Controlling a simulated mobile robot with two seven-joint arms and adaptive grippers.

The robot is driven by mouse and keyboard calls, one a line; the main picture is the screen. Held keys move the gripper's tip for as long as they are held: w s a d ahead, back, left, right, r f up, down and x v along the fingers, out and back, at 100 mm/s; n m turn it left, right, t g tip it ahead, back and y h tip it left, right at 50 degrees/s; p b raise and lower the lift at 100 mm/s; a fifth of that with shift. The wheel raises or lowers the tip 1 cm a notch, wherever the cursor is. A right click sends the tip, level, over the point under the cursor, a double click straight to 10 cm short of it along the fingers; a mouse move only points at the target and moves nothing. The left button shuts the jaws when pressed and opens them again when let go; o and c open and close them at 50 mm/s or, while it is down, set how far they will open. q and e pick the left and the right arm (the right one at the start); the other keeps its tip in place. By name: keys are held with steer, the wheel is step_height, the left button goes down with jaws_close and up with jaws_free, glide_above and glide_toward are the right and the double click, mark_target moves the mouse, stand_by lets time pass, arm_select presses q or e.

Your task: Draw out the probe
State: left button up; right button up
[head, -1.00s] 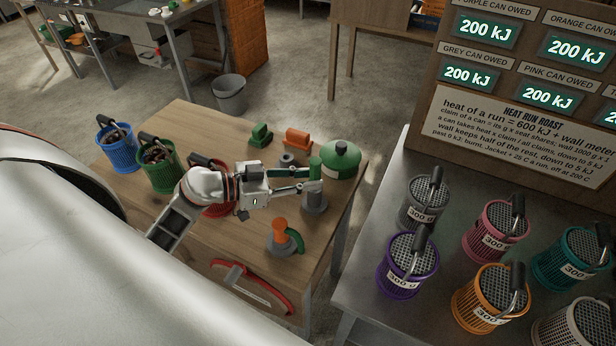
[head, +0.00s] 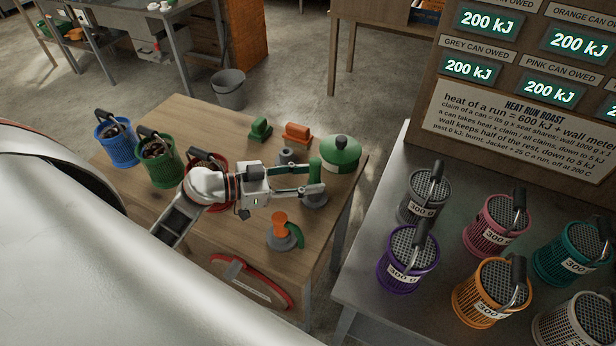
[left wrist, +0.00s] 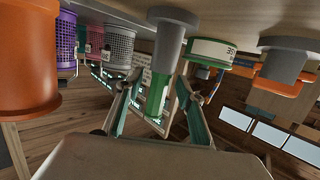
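An upright green rod (head: 315,172), which I take to be the probe, stands in a grey socket (head: 316,202) near the right edge of the wooden table. My left gripper (head: 312,179) reaches it from the left, with fingers spread at the rod. In the left wrist view the green rod (left wrist: 158,98) sticks out of the grey socket (left wrist: 165,38) and lies between the open fingers (left wrist: 158,108). Gaps show on both sides, so no grip is seen. My right gripper is not in view.
Near the socket are a green domed lid (head: 341,153), an orange knob with a green handle (head: 281,228) and a red-rimmed piece (head: 284,296). Blue (head: 116,138) and green (head: 160,163) baskets stand left. Labelled cans, including a purple one (head: 405,262), fill the bench at right.

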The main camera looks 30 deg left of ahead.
arm_select(q)
steer(key=shift+r, duration=0.1)
step_height(320, 180, up, 10)
stand_by(0.7)
stand_by(0.4)
